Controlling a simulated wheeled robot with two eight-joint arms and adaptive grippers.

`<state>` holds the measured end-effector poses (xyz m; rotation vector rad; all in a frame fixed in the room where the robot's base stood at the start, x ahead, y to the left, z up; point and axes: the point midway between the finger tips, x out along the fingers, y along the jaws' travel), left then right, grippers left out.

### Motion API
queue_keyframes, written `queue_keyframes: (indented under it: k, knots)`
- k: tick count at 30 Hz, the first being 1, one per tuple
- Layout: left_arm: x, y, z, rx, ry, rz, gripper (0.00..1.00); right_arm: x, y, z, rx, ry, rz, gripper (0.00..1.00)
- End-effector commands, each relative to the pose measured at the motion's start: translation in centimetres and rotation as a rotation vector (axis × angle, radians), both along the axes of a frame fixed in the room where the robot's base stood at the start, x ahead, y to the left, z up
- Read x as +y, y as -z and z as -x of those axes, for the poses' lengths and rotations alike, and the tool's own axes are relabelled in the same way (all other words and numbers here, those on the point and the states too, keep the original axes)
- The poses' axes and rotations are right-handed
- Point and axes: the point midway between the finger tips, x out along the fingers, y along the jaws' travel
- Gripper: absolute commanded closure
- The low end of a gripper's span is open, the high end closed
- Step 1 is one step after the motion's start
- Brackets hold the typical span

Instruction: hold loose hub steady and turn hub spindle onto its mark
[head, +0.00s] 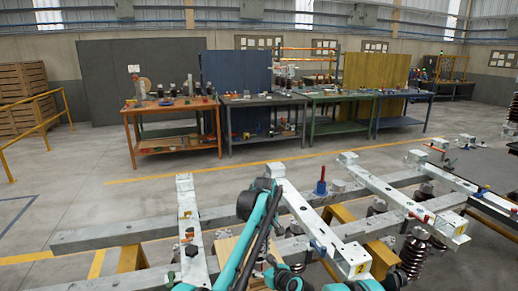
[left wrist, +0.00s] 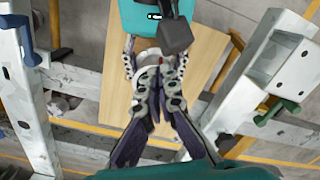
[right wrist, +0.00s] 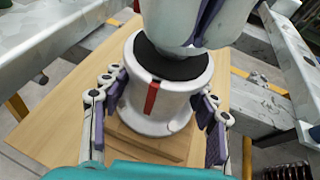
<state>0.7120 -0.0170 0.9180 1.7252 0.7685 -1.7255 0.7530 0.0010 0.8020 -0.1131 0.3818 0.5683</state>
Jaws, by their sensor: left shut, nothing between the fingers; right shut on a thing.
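The loose hub (right wrist: 165,100) is a white drum with a dark top ring and a red upright stripe. It stands upright on a square wooden base (right wrist: 150,140). In the right wrist view my right gripper (right wrist: 160,103) has one finger on each side of the drum and is shut on it. A pale rounded part and purple finger pads are above the dark ring; they hide the hub's top, so I cannot see the spindle clearly. My left gripper (left wrist: 158,82) is shut and empty, close over the hub. In the head view my arms hide the hub.
A wooden board (left wrist: 200,60) lies beneath the hub. Pale steel beams (head: 290,205) run on both sides, with a coil spring (head: 413,257) at the right. A red-handled tool with a blue base (head: 321,187) stands on a beam. Workbenches (head: 265,100) stand far behind.

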Motion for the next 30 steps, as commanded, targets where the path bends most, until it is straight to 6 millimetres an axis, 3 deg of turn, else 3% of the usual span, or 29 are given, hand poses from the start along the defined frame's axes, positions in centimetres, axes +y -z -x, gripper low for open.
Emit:
queue_keyframes:
  k: [30]
  knots:
    - [0.27,0.16,-0.66,0.0,0.0,0.0,1.0,-0.01,0.01,-0.01,0.0,0.0,0.0,1.0]
